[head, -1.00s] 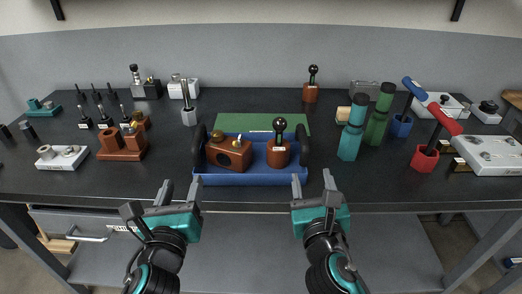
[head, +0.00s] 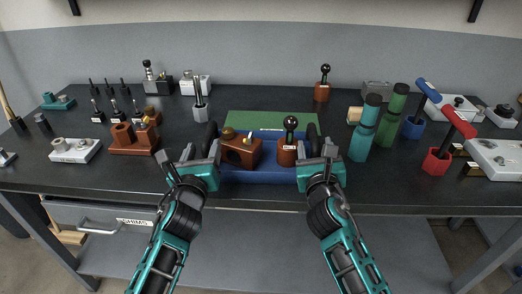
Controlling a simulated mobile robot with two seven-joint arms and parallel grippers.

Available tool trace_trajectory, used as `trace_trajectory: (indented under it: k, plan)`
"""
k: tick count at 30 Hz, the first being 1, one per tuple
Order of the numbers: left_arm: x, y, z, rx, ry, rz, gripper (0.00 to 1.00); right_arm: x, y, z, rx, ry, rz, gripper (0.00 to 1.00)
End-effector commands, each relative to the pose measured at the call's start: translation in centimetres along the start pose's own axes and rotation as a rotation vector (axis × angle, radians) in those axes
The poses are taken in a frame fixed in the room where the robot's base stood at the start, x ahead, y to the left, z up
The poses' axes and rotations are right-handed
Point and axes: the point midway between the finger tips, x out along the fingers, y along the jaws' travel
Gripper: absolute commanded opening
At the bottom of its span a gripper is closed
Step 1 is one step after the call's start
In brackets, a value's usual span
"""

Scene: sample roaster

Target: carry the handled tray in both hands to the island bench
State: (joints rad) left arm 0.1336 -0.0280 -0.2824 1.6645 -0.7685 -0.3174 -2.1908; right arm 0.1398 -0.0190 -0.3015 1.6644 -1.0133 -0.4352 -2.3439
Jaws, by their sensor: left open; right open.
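The blue handled tray (head: 262,176) sits on the dark bench near its front edge. It holds a brown block with a brass knob (head: 241,152) and a brown cylinder with a black ball knob (head: 288,154). Its dark left handle (head: 210,134) and right handle (head: 314,136) stand at the two ends, partly hidden by my grippers. My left gripper (head: 189,156) is open at the tray's left end. My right gripper (head: 322,153) is open at the right end. I cannot tell whether the fingers touch the handles.
A green mat (head: 270,122) lies behind the tray. Teal (head: 365,128) and green (head: 391,115) cylinders stand to the right, near a red-handled tool (head: 447,146). A brown stepped block (head: 132,140) and a white block (head: 75,150) are to the left. A drawer (head: 100,218) is below.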

Motion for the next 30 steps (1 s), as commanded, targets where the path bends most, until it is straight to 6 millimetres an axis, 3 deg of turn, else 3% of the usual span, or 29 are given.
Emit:
trace_trajectory:
  k: [6,17,30]
  plan:
    - [2.0,0.0,0.0,0.0,0.0,0.0,0.55,2.0,0.0,0.0,0.0,-0.001,0.0,0.55]
    - [2.3,0.0,0.0,0.001,0.0,0.0,0.55,2.3,0.0,0.0,0.0,0.0,0.0,0.55]
    - [2.2,0.0,0.0,0.001,0.0,0.0,0.14,2.2,0.0,0.0,-0.001,0.0,0.0,0.14]
